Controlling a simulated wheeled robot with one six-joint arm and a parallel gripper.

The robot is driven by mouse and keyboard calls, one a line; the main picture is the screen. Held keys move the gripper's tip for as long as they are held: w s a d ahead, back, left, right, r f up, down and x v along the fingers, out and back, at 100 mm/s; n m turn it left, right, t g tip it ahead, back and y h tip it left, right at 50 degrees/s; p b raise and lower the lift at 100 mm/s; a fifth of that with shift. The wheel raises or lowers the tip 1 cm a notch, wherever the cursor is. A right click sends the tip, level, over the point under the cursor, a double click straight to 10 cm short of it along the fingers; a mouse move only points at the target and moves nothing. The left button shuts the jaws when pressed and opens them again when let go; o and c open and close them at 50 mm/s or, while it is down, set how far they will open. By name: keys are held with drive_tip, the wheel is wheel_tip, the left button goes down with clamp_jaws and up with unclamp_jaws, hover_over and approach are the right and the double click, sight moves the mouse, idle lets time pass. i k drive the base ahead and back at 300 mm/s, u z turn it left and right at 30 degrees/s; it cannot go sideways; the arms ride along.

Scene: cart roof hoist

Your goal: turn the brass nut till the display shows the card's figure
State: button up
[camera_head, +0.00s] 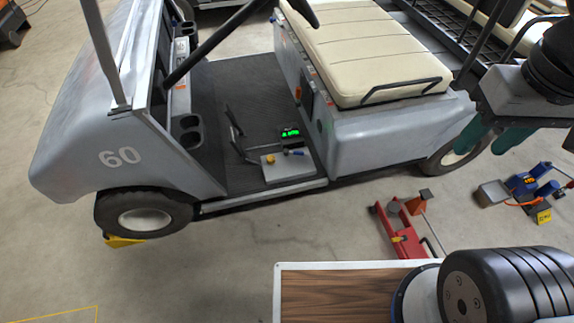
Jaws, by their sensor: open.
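A small brass-yellow nut (270,158) sits on top of a pale grey box (288,169) on the cart's floor. Behind the box, a small black display (290,133) shows green figures too small to read. A dark cylindrical piece with a blue part (294,152) lies by the box. My gripper (491,143) is at the upper right, with teal fingers apart and nothing seen between them. It is well to the right of the nut and not touching it. I cannot make out a card with a readable figure.
The grey cart (118,157), marked 60, has a cream seat (365,50) and a front post near the box. A yellow wedge (124,241) is by its front wheel. A red jack (405,232) and blue-and-red equipment (525,184) with a yellow tag stand on the floor.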

sight(271, 160)
drive_tip(key=u, duration=0.25)
drive_tip(key=i, duration=1.6)
drive_tip(key=z, duration=0.15)
